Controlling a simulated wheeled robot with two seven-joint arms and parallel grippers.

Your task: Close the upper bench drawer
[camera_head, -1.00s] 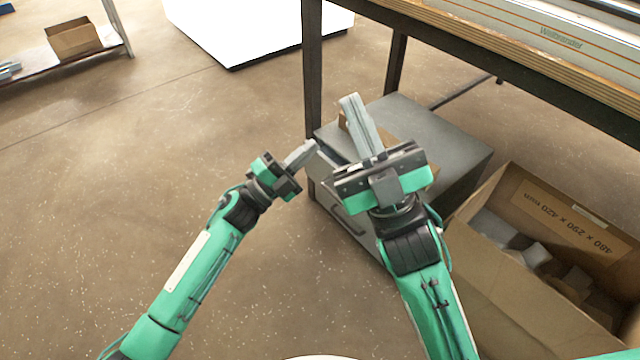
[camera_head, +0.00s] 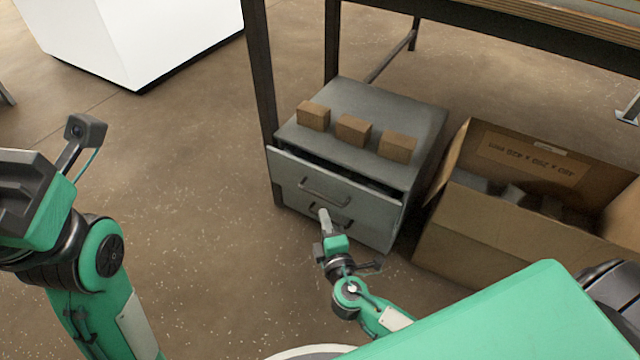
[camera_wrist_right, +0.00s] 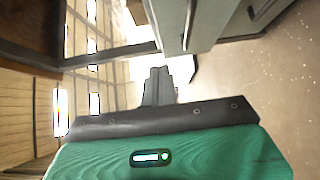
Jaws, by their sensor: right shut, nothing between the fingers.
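The upper bench drawer (camera_head: 368,204) is in a grey cabinet under the bench. It stands a little open, with a dark gap behind the top edge of its front. Its bar handle (camera_head: 322,194) is at the front. My right gripper (camera_head: 323,216) is shut and empty, in front of the cabinet just below that handle; I cannot tell whether it touches the front. In the right wrist view its shut fingers (camera_wrist_right: 157,86) point toward the cabinet side of the picture. My left gripper's housing (camera_head: 25,195) is at the left edge; its fingers are out of view.
Several small cardboard boxes (camera_head: 353,130) sit on the cabinet top. A large open carton (camera_head: 500,240) stands right of the cabinet. A dark bench leg (camera_head: 262,80) rises at its left corner. The floor (camera_head: 200,200) left of the cabinet is clear.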

